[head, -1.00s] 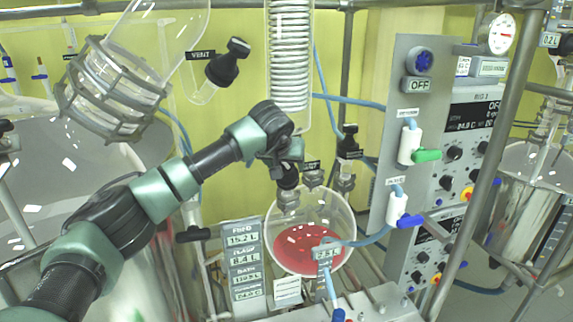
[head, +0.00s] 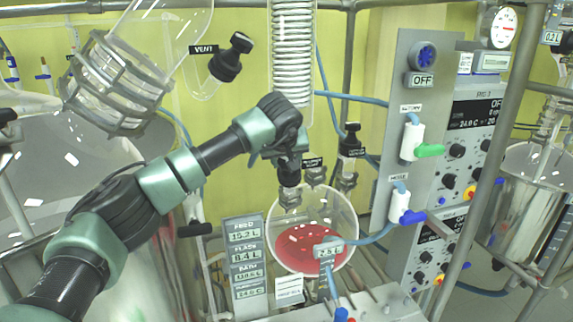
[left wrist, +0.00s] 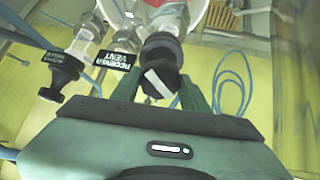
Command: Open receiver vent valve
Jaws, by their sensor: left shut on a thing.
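The receiver vent valve has a black knob (left wrist: 161,50) in the left wrist view, with a black RECEIVER VENT label (left wrist: 115,61) beside it. My left gripper (left wrist: 160,82) is shut on this knob, one green finger on each side. In the head view my left gripper (head: 290,158) reaches down to the knob (head: 289,174) above the round glass receiver (head: 338,225), which holds red liquid. The gripper partly hides the knob. My right gripper is in neither view.
A second black-knobbed valve (head: 350,142) stands just right of the gripper; blue hoses run behind. The glass condenser coil (head: 292,60) hangs above. A panel (head: 400,250) with green and blue handles stands to the right. A readout board (head: 247,262) is left of the receiver.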

